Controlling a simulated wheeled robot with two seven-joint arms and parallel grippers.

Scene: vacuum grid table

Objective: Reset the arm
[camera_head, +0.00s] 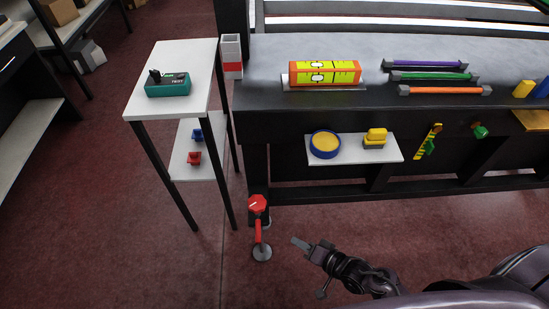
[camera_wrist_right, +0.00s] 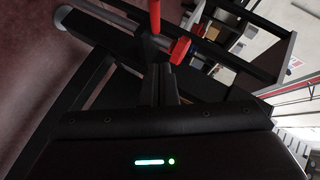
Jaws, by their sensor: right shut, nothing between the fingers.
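My right gripper (camera_head: 298,243) is in the lower middle of the head view, over the red-brown floor. Its fingers are together and empty. In the wrist view the fingers (camera_wrist_right: 162,82) point up the picture, side by side. My left gripper is not in the head view. A red-topped post (camera_head: 258,205) with a red lower part and a round grey base stands by the table's front left leg, left of my right gripper and apart from it. In the wrist view a red part (camera_wrist_right: 180,49) shows just beyond the fingertips; contact cannot be told there.
A small white side table (camera_head: 200,60) stands left. The floor at lower left is clear.

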